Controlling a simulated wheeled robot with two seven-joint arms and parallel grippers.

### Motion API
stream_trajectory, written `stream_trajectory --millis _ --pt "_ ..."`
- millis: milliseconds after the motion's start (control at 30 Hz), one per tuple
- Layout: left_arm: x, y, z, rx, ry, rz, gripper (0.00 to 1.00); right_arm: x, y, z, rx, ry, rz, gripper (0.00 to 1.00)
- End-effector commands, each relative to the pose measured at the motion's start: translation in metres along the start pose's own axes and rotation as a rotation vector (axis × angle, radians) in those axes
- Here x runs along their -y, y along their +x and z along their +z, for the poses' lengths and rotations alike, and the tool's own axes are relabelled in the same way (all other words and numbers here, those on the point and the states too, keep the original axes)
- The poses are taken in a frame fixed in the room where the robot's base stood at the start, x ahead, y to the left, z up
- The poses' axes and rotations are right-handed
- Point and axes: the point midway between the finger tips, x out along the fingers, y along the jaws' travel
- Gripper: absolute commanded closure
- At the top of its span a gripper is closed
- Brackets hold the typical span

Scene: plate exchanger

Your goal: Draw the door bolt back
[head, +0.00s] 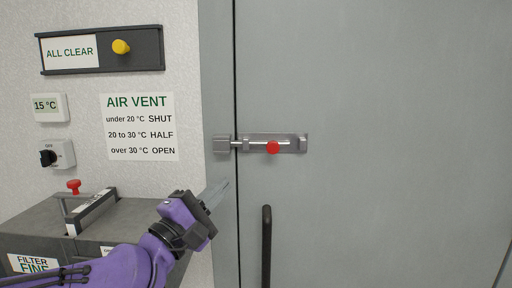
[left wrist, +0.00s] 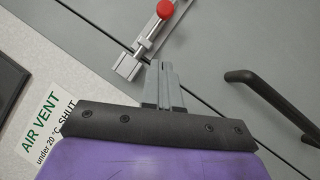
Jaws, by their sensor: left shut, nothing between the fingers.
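The door bolt (head: 283,143) is a silver slide bolt with a red knob (head: 272,147), mounted on the grey door (head: 380,90). Its rod spans the door's left edge into a keeper (head: 221,144) on the frame. My left gripper (head: 223,187) is shut and empty, below and left of the knob and apart from it. In the left wrist view the gripper's fingers (left wrist: 160,68) are together, with the bolt's red knob (left wrist: 165,9) beyond them at the top. My right gripper is in neither view.
A black door handle (head: 267,245) stands below the bolt; it also shows in the left wrist view (left wrist: 270,95). On the left are a grey filter box (head: 130,225), a dial switch (head: 57,154), an air vent sign (head: 139,127) and a yellow-knobbed panel (head: 145,50). The door right of the bolt is clear.

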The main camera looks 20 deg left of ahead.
Motion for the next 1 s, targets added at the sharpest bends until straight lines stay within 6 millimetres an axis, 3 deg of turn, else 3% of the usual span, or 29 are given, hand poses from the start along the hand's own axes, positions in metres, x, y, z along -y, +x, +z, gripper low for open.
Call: stream_trajectory --millis 333,400,600,1000 --pt "-0.002 0.078 0.001 -0.001 0.003 -0.004 1.0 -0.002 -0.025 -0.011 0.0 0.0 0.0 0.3" --pt "-0.004 0.087 0.013 0.002 0.003 -0.003 1.0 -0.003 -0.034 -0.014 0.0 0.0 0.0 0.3" --pt "-0.002 0.101 0.026 -0.002 0.0 0.0 1.0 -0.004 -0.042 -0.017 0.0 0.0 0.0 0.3" --pt "0.0 0.102 0.028 -0.003 0.001 0.001 1.0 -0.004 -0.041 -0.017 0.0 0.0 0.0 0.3"
